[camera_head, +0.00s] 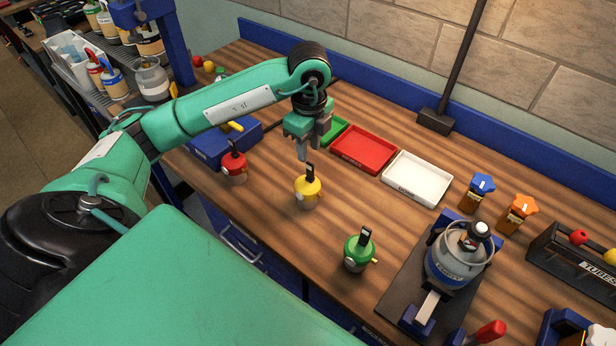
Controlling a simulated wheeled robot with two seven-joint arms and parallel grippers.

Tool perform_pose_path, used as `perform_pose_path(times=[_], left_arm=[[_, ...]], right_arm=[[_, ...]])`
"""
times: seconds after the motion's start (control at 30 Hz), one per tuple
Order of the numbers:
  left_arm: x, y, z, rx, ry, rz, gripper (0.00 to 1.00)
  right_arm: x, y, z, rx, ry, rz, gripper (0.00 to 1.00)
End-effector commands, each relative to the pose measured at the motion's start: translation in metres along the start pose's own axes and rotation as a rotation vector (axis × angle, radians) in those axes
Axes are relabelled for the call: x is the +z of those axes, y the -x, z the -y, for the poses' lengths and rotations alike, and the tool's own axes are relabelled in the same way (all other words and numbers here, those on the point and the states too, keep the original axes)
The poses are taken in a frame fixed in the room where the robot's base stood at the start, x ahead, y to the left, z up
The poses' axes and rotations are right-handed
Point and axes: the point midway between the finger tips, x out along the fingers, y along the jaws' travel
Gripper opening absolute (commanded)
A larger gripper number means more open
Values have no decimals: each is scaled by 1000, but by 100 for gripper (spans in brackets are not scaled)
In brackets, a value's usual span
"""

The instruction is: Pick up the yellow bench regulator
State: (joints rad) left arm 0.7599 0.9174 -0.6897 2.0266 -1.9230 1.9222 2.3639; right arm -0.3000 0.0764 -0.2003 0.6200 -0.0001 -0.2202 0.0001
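The yellow bench regulator (308,191) stands upright on the wooden bench, with a yellow top, a tan lower body and a dark upright piece on top. My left gripper (303,153) points down just above and slightly behind it, close to the dark piece. Its fingers partly overlap in this view, so the gap between them is unclear. I see nothing held in it. A red regulator (234,168) stands to the left and a green one (358,253) to the lower right. My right gripper is not in view.
Green, red (363,149) and white (416,178) trays lie behind the yellow regulator. A grey canister (457,262) on a dark plate stands at the right, near blue and orange knobbed items. A blue case (213,141) lies at the left. Bare wood surrounds the yellow regulator.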

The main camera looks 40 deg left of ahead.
Motion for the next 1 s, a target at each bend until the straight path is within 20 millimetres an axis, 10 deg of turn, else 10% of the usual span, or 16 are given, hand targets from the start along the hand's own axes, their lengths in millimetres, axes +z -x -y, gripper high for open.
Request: perform_pose_path(times=[0.93,1.0], left_arm=[[1,-77,8,-1,-3,-2,33],[1,-77,8,-1,-3,-2,19]], right_arm=[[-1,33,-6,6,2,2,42],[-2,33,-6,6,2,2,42]])
